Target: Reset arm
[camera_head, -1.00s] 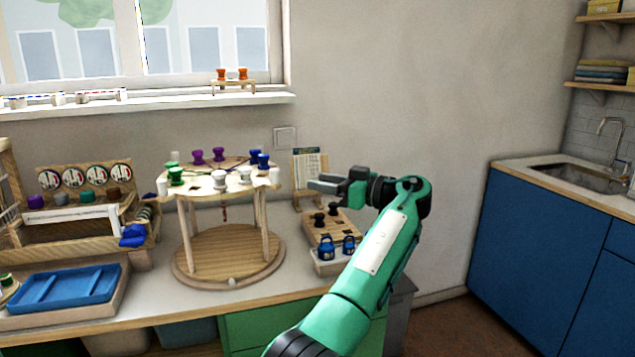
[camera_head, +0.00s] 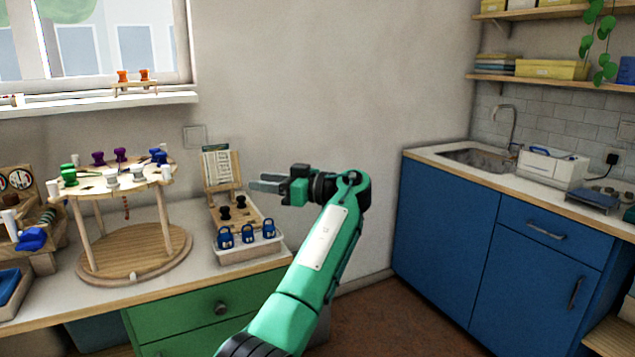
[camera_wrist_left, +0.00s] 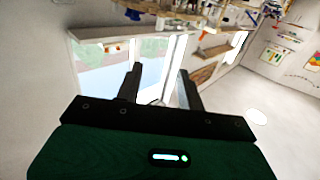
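My left gripper (camera_head: 266,183) is raised in the air in front of the wall, above the worktop and beside the small peg board. Its arm is bent and comes up from the bottom of the head view. In the left wrist view the two fingers of this gripper (camera_wrist_left: 161,80) stand apart with nothing between them. It touches nothing that I can see. My right gripper is in neither view.
A round wooden stand (camera_head: 135,255) with coloured spools is at left. A tray (camera_head: 250,249) with blue padlocks and a peg board (camera_head: 232,214) sit below the gripper. A blue cabinet (camera_head: 440,225) with a sink is at right, across a floor gap.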

